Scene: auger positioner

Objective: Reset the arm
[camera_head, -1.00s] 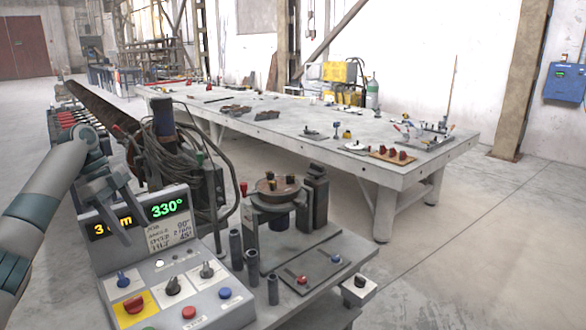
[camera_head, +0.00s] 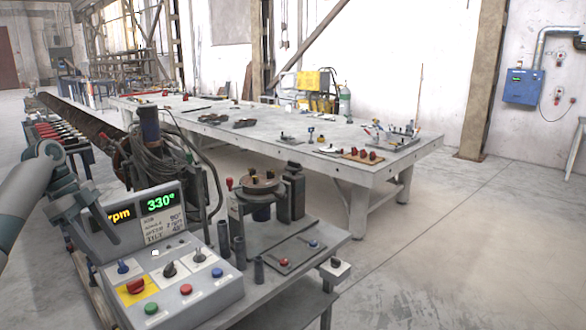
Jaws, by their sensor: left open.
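My left gripper (camera_head: 92,222) is in the camera_head view at the left, open and with nothing between its fingers. It hangs in front of the left edge of the grey control box and hides part of the rpm display. The control box (camera_head: 215,290) has a green readout of 330° (camera_head: 161,202), black knobs, a blue knob, a red button on a yellow plate (camera_head: 136,286), and green, red and blue buttons along the front. Right of it stands the positioner with a round brown turntable (camera_head: 259,185). My right gripper is out of view.
A plate with a red and a blue button (camera_head: 295,252) lies on the bench, beside upright dark tubes (camera_head: 239,252). A long grey table (camera_head: 250,138) stands behind. The floor at right is clear.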

